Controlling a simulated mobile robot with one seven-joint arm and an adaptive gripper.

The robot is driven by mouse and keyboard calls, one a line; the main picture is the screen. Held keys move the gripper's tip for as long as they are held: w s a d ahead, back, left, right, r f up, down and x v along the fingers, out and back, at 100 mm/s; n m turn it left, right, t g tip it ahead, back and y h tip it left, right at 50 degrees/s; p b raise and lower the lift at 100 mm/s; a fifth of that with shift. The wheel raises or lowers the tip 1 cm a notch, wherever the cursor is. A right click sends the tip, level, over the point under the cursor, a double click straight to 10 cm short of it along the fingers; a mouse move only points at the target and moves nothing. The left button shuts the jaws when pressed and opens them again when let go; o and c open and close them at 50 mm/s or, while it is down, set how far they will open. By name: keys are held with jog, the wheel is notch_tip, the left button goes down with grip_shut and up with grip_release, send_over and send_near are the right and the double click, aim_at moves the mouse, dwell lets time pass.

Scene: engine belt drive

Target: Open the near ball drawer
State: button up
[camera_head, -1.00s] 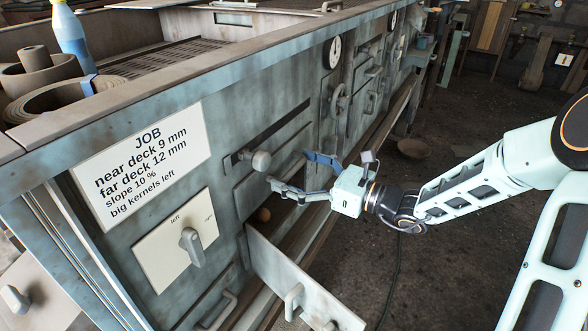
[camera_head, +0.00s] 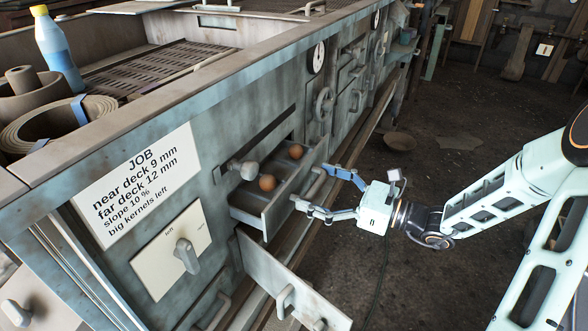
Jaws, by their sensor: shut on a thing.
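The ball drawer (camera_head: 283,205) stands pulled out from the teal machine front, with two brown balls (camera_head: 267,183) (camera_head: 295,151) inside it. Its grey bar handle (camera_head: 314,184) is on the drawer's front panel. My gripper (camera_head: 313,187) has one finger on each side of this handle and is shut on it. The finger ends partly overlap the drawer front, so the exact contact is hard to see.
A lower drawer (camera_head: 300,290) also stands open below, with its own handle (camera_head: 285,300). A lever (camera_head: 187,256) and job sign (camera_head: 130,180) are further left. The floor at right is mostly clear.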

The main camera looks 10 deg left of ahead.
jog(key=p+v, duration=0.2)
jog(key=v, duration=0.5)
jog(key=shift+d, duration=0.2)
jog(key=shift+s, duration=0.1)
jog(key=o, duration=1.5)
jog(key=v, duration=1.2)
jog(key=shift+s+f, duration=0.1)
jog(key=shift+f, duration=0.05)
